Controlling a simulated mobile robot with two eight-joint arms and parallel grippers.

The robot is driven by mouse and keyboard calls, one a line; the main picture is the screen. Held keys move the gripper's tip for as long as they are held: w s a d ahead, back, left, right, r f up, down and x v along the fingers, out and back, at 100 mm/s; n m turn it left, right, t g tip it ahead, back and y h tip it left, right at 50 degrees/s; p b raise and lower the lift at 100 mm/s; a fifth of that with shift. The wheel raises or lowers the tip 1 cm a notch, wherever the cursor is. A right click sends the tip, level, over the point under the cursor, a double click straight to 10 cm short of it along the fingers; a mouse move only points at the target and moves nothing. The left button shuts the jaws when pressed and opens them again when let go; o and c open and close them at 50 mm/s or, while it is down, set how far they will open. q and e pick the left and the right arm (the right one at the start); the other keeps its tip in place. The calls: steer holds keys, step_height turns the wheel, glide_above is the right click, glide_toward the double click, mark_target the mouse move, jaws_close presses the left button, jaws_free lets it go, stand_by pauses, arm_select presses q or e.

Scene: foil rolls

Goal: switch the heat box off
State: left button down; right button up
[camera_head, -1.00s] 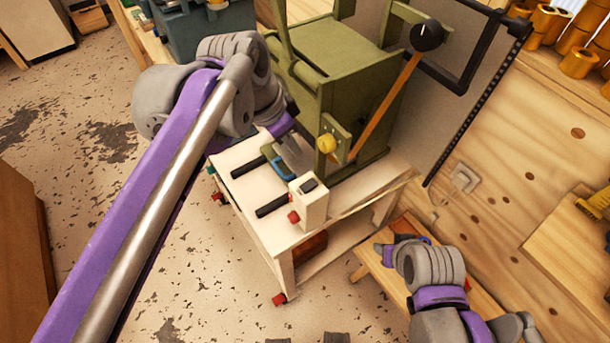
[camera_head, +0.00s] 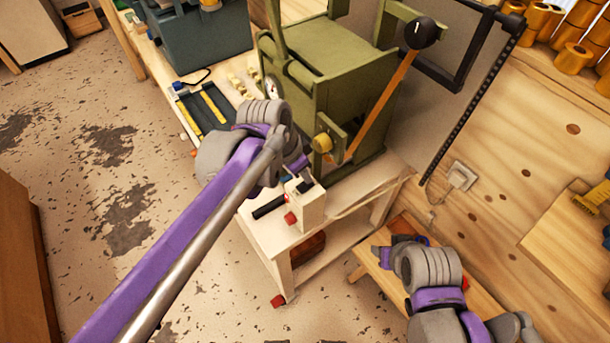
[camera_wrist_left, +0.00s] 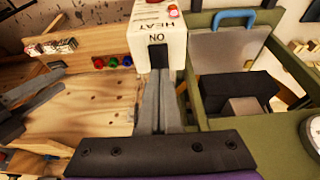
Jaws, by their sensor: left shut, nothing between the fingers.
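The heat box (camera_head: 312,208) is a small cream box on the front corner of the white cart. In the left wrist view the heat box (camera_wrist_left: 148,22) shows upside-down HEAT and ON lettering, a red lamp (camera_wrist_left: 173,11) and a dark switch (camera_wrist_left: 158,56) by the ON mark. My left gripper (camera_head: 302,178) is shut and empty at the top of the box. In the wrist view its fingertips (camera_wrist_left: 159,76) are right at the switch; I cannot tell whether they touch it. My right gripper (camera_head: 382,258) is low over the wooden bench; its fingers are unclear.
The green press (camera_head: 325,58) with its long orange lever (camera_head: 385,100) stands just behind the box. A black handle (camera_head: 268,207) lies to the box's left. The white cart (camera_head: 262,238) has open floor to its left. A wooden wall (camera_head: 530,150) closes the right side.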

arm_select(q)
steer(key=shift+f, duration=0.6)
steer(key=shift+w+d+f+g+y, duration=0.15)
steer(key=shift+d+f+g+y, duration=0.05)
steer(key=shift+f+g+y, duration=0.1)
steer(key=shift+a, duration=0.15)
steer(key=shift+s+a, duration=0.2)
steer(key=shift+s, duration=0.15)
steer(key=shift+s+a, duration=0.3)
steer(key=shift+a, duration=0.1)
